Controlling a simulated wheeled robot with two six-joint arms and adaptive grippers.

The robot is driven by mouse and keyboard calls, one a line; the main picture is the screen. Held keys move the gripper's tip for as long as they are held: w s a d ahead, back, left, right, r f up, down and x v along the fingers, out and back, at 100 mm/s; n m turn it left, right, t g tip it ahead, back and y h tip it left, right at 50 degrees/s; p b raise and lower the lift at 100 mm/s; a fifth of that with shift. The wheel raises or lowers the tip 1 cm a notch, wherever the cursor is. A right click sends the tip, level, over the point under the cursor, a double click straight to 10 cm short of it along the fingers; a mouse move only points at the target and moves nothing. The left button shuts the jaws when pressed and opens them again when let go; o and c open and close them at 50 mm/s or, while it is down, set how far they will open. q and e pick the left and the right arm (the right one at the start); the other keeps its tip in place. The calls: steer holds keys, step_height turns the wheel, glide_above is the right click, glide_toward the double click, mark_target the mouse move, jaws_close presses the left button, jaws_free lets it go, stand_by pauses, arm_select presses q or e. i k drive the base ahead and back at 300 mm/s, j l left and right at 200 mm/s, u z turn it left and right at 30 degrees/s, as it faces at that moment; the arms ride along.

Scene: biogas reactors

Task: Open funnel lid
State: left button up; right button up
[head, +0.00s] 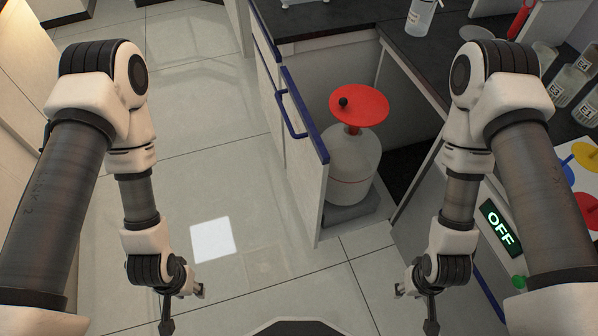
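A red funnel lid (365,106) with a black knob (343,102) covers the funnel on top of a whitish canister (352,165). The lid looks closed. The canister stands in an open cabinet bay under the dark counter. My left gripper (184,310) is low at the bottom left, over the floor and far from the lid. My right gripper (415,310) is low at the bottom right, also apart from the lid. Both gripper fingers look spread, with nothing seen between them.
A panel with an OFF display (499,227) is at the right. Bottles (567,84) stand on the right counter (455,65). The tiled floor (205,130) at left is free.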

mark_target(354, 106)
steer(key=i+j+z, duration=0.1)
steer(key=z, duration=1.2)
steer(key=j+z, duration=0.25)
steer(key=j, duration=0.2)
steer(key=k+j+z, duration=0.1)
steer(key=j+z, duration=0.15)
steer(key=j, duration=0.2)
steer(key=k+j+z, duration=0.1)
steer(key=j+z, duration=0.15)
steer(key=j, duration=0.25)
steer(key=k+j+z, duration=0.1)
steer(key=j+z, duration=0.15)
steer(key=j, duration=0.15)
